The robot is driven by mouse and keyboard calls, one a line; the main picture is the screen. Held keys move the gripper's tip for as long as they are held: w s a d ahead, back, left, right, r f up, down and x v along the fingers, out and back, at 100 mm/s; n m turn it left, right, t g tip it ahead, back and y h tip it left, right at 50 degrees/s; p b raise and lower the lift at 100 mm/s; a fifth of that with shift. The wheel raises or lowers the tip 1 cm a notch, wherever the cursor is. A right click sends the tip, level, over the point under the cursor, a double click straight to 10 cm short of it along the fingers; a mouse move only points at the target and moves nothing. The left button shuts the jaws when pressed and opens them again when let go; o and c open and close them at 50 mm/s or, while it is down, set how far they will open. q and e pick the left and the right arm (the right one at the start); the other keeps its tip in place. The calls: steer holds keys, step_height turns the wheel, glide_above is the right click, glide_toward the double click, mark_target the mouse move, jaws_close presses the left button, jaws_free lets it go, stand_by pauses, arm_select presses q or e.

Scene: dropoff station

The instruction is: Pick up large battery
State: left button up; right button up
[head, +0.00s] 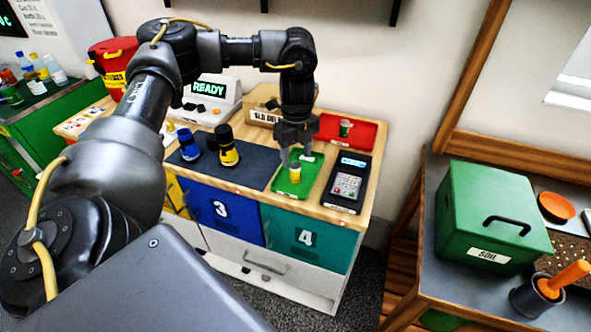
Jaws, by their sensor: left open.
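My left gripper (298,158) points down over the green tray (281,184) on the wooden-topped counter. Its fingers are apart. A small upright yellow cylinder with a pale top (295,174) stands on the green tray just below and in front of the fingertips; I cannot tell whether they touch it. No label reads clearly enough to name any item as the large battery. A small green cylinder (345,128) stands on the red tray (365,134). My right gripper is out of view.
A black keypad terminal (347,186) lies right of the green tray. A white device reading READY (212,97) and a cardboard box (262,105) stand behind. A green SOIL box (490,215) sits on a separate right-hand table. My left arm crosses the left side.

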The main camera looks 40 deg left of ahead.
mark_target(296, 165)
arm_select(q)
steer(key=shift+s+f, duration=0.15)
step_height(296, 165, down, 5)
steer(key=shift+s+r, duration=0.1)
steer(key=shift+s, duration=0.05)
steer(key=shift+d, duration=0.1)
steer(key=shift+c, duration=0.3)
steer(key=c, duration=1.1)
steer(key=shift+r, duration=0.1)
